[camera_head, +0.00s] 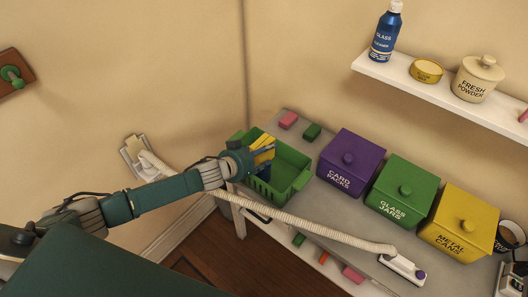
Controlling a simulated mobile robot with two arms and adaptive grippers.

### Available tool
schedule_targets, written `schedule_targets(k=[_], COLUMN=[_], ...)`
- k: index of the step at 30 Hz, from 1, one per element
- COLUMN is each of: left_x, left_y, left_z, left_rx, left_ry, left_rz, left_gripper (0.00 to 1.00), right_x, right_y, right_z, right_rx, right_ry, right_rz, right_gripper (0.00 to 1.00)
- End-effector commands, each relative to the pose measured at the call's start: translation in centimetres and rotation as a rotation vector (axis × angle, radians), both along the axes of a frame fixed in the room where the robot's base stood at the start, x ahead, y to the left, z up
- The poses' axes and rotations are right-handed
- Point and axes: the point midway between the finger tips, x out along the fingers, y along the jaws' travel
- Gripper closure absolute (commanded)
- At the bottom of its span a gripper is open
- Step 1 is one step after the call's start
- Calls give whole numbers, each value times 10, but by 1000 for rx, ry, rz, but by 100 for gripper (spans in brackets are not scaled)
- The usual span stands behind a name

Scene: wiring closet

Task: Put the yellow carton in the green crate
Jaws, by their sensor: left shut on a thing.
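The green crate (293,172) stands open at the left end of the grey bench, near the wall corner. My left gripper (264,158) reaches in from the left, over the crate's left part. It is shut on the yellow carton (263,141), of which only yellow parts show between and beside the fingers. The carton is over or inside the crate opening; I cannot tell if it touches the crate floor. My right gripper is out of view.
Purple (351,161), green (403,188) and yellow (460,222) lidded bins line the bench (335,205) to the right. Small pink (288,120) and green (312,131) blocks lie behind the crate. A pale hose (310,227) crosses in front. A shelf (440,92) hangs above.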

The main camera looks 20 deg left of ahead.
Motion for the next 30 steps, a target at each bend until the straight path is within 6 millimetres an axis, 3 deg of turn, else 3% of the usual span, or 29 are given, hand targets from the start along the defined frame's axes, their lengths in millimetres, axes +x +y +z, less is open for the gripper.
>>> schedule_targets(k=[7, 8, 10, 19, 24, 26, 30], left_x=[0, 0, 0, 0, 0, -9, -31], left_y=[0, 0, 0, 0, 1, 4, 11], left_z=[-5, -5, -5, -3, 15, 10, 22], left_rx=[0, 0, -1, 0, 1, -1, 0], left_ry=[0, 0, 0, 0, -1, 2, 2], left_rz=[0, 0, 0, 0, 0, 1, -1], left_gripper=[68, 44, 31, 31, 31, 31, 31], right_x=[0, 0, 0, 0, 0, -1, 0], right_y=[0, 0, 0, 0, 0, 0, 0], right_z=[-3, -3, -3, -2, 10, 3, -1], right_rx=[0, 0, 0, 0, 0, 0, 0], right_ry=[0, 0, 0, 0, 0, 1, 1], right_rz=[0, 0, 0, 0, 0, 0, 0], right_gripper=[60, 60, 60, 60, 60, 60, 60])
